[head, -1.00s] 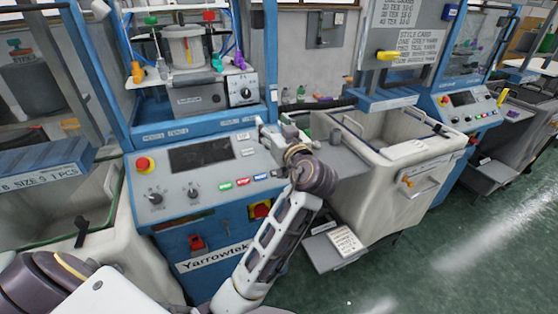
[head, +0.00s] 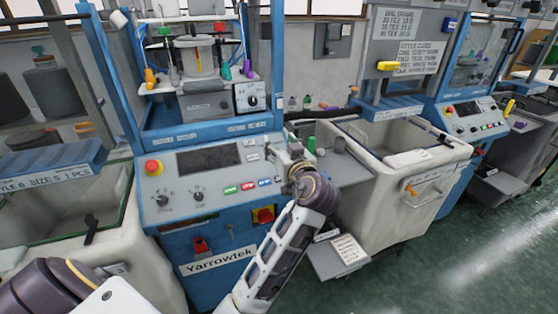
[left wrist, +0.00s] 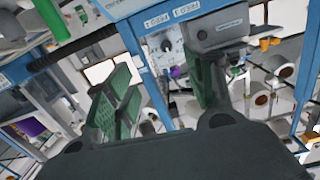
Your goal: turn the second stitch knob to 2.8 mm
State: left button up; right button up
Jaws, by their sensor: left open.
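The nearest blue machine has a white dial plate with a dark round knob (head: 252,100) on its upper right. Its sloped panel (head: 222,182) carries two more dark knobs, a left one (head: 162,200) and a right one (head: 198,196). Scale marks are too small to read, and which knob is the second stitch knob I cannot tell. My left gripper (head: 277,145) is above the panel's right end, below and right of the dial plate, touching no knob that I can see. In the left wrist view its fingers (left wrist: 165,85) are apart and empty, with a white dial plate (left wrist: 166,46) beyond. My right gripper is out of view.
A red emergency button (head: 153,167) sits on the panel's left. Coloured buttons (head: 248,187) lie near my wrist. A cream bin (head: 400,190) stands to the right, with a second blue machine's panel (head: 475,118) beyond. Green floor (head: 450,270) is clear at lower right.

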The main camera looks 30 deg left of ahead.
pick_arm(q)
jog(key=shift+m+h, duration=0.6)
jog(key=shift+h, duration=0.1)
jog(key=shift+s+f, duration=0.15)
jog(key=shift+f, duration=0.95)
jog(key=shift+s+f, duration=0.15)
jog(key=shift+f, duration=0.95)
jog(key=shift+g, duration=0.3)
